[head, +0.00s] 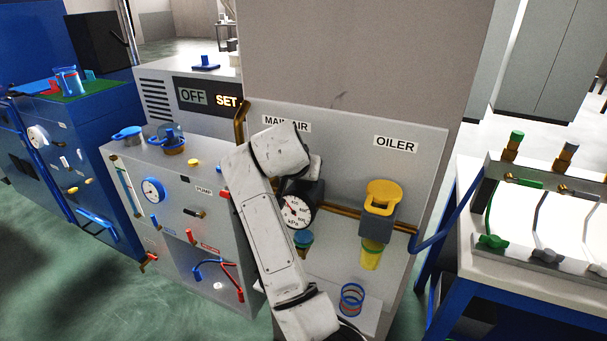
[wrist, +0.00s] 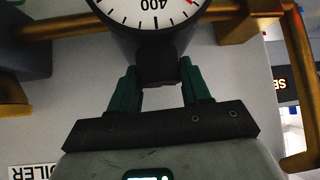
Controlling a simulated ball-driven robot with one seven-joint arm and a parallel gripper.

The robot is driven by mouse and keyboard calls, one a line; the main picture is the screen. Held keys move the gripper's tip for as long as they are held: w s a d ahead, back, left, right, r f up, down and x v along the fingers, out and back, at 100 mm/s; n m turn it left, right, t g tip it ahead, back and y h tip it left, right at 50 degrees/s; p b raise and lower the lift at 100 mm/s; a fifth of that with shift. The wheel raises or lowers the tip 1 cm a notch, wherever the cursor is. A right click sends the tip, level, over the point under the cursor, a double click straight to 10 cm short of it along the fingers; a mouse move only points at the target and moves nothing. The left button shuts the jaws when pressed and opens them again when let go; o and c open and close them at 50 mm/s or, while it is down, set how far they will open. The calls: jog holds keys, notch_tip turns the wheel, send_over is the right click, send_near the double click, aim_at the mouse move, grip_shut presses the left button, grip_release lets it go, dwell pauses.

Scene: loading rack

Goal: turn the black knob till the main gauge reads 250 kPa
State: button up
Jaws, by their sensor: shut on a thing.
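The main gauge (head: 296,212) is a round white dial in a black housing on the grey panel, under the partly hidden MAIN AIR label. Its needle is too small to read surely. In the wrist view the dial (wrist: 157,12) is upside down and cut off by the top edge; the 400 mark and a red mark show, but no needle. The black knob (wrist: 160,68) adjoins the gauge housing. My gripper (wrist: 159,78) has its green fingers on both sides of the knob and is shut on it. In the head view my arm hides the knob and the fingers.
A yellow-topped oiler (head: 382,196) stands right of the gauge on a brass pipe (head: 342,212). A blue-ringed coil (head: 351,299) lies on the shelf below. A pump panel (head: 130,215) stands left, and a white bench (head: 560,265) with hoses stands right.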

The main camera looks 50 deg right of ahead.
jog(key=o, duration=1)
jog(key=b+v, duration=0.1)
jog(key=v, duration=0.9)
jog(key=shift+s+a+r, duration=0.1)
jog(key=shift+a+r, duration=0.15)
jog(key=shift+a, duration=0.05)
